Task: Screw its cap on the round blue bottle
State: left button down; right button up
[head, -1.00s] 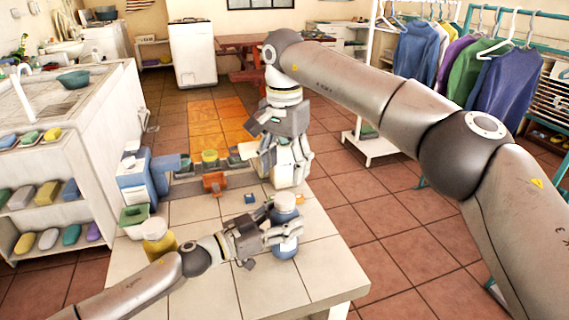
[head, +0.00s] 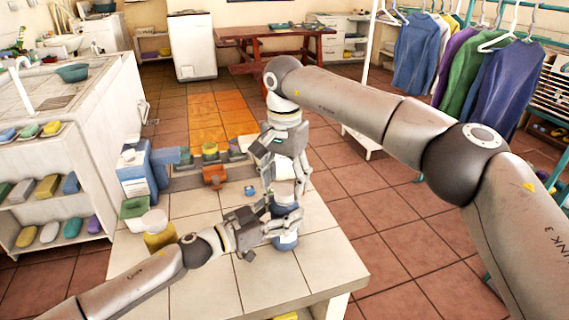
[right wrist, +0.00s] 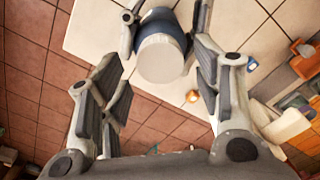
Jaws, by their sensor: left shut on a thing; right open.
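The round blue bottle (head: 285,242) stands on the tiled table, and my left gripper (head: 272,232) is shut on it from the left. In the right wrist view the blue bottle (right wrist: 165,18) carries a round white cap (right wrist: 161,59) on top; whether it is fully seated I cannot tell. My right gripper (head: 286,197) is directly above the bottle, pointing down. In the head view the right fingers partly hide the bottle's top.
A yellow jar with a white lid (head: 158,230) and a green tub (head: 134,208) stand at the table's left. A small blue object (head: 249,190) lies behind the bottle. An orange object (head: 214,176) is farther back. The table's front right is clear.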

jog(key=shift+f, duration=1.1)
